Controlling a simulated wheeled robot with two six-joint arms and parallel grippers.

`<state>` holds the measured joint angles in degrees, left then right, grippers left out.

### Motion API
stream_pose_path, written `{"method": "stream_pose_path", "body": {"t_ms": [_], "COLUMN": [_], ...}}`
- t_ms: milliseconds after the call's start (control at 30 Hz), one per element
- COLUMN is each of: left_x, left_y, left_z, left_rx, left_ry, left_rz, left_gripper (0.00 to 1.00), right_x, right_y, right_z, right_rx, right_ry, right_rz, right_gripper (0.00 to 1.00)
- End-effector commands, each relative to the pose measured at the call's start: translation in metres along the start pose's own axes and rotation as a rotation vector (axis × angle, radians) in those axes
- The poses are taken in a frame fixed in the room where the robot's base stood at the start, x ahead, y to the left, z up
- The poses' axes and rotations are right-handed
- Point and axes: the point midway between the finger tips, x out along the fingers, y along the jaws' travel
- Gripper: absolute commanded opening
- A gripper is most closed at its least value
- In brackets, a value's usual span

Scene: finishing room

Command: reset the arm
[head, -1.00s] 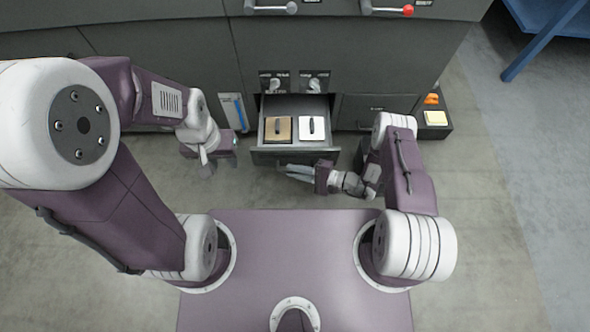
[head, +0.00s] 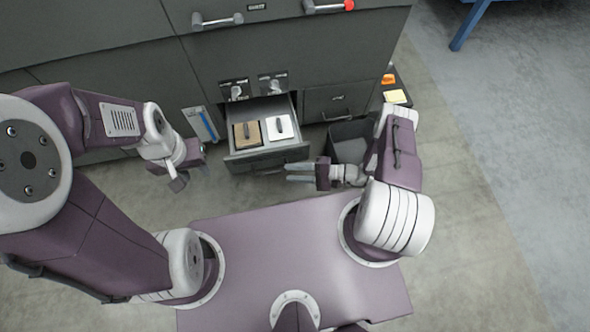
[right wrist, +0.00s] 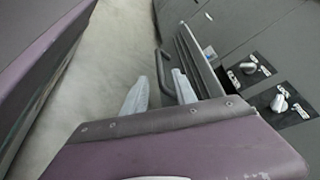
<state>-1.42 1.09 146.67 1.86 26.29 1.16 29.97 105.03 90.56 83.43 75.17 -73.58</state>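My right gripper (head: 290,172) is in front of the right corner of an open drawer (head: 268,155), its fingers pointing left. In the right wrist view the two pale fingers of this gripper (right wrist: 158,88) stand apart, with nothing held. The drawer's dark bar handle (right wrist: 163,75) shows beyond and between them in the picture. My left gripper (head: 177,182) hangs over the floor, left of the drawer; its fingers are too small to judge.
The drawer holds a tan lidded block (head: 247,134) and a white one (head: 280,127). Knobs (head: 236,92) sit on the cabinet (head: 300,60) above. A dark open bin (head: 350,148) stands behind my right forearm. An orange item (head: 388,79) and a yellow block (head: 396,97) lie at right.

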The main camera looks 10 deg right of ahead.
Motion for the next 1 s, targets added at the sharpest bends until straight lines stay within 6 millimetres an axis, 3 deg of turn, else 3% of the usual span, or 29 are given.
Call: {"method": "stream_pose_path", "body": {"t_ms": [633, 733, 867, 1000], "left_x": [-0.002, -0.003, -0.004, -0.005], "left_y": [0.0, 0.0, 0.0, 0.0], "left_z": [0.0, 0.0, 0.0, -0.001], "left_rx": [0.0, 0.0, 0.0, 0.0], "left_ry": [0.0, 0.0, 0.0, 0.0], "left_rz": [0.0, 0.0, 0.0, 0.0], "left_gripper": [0.36, 0.36, 0.36, 0.36], "right_x": [-0.006, -0.009, -0.02, -0.049], "right_y": [0.0, -0.009, -0.038, -0.069], "right_z": [0.0, 0.005, 0.032, 0.072], "right_rx": [-0.001, -0.006, -0.029, -0.09], "right_ry": [-0.002, -0.035, -0.156, -0.244], "right_rz": [0.002, 0.045, 0.252, 0.586], "right_gripper": [0.33, 0.33, 0.33, 0.33]}}
